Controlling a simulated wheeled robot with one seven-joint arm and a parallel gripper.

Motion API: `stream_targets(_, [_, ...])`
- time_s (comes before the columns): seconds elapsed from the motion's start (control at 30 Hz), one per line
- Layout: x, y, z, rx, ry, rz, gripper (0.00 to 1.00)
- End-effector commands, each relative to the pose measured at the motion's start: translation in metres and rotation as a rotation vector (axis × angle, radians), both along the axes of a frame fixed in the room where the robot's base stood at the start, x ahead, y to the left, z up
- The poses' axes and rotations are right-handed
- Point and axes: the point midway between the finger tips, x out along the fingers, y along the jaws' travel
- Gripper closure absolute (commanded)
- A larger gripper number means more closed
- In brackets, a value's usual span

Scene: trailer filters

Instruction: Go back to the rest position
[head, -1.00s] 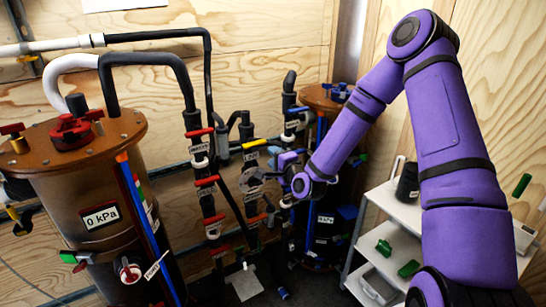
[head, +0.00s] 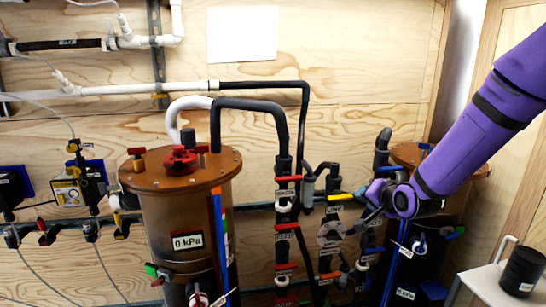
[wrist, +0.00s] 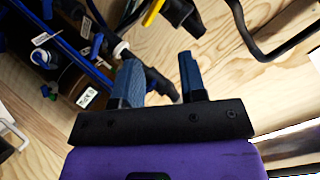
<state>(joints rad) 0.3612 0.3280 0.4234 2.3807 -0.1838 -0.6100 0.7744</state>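My gripper (head: 356,222) is at the end of my purple arm, in front of the pipework between the two brown filter tanks in the head view. In the wrist view, my gripper (wrist: 160,82) has its two blue-grey fingers apart, with a gap between them. Nothing is held there; a black pipe fitting (wrist: 160,84) shows beyond the gap, and I cannot tell how far off it is.
The left tank (head: 165,215) carries a "0 kPa" label. The right tank (head: 440,225) stands partly behind my arm. Black pipes with red-handled valves (head: 287,227) stand close left of my gripper. A white shelf (head: 485,285) with a black container (head: 522,270) is at the lower right.

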Motion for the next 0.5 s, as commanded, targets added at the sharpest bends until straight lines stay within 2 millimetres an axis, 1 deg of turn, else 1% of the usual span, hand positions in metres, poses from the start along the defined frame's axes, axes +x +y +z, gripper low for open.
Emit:
stream_targets(0.03, [-0.008,-0.001,0.013,-0.056,0.011,0.009,0.62])
stream_targets(0.27, [-0.052,-0.012,0.056,-0.281,0.111,0.047,0.62])
stream_targets(0.37, [-0.075,-0.017,0.075,-0.363,0.155,0.062,0.62])
stream_targets(0.5, [-0.111,-0.023,0.099,-0.458,0.217,0.085,0.62])
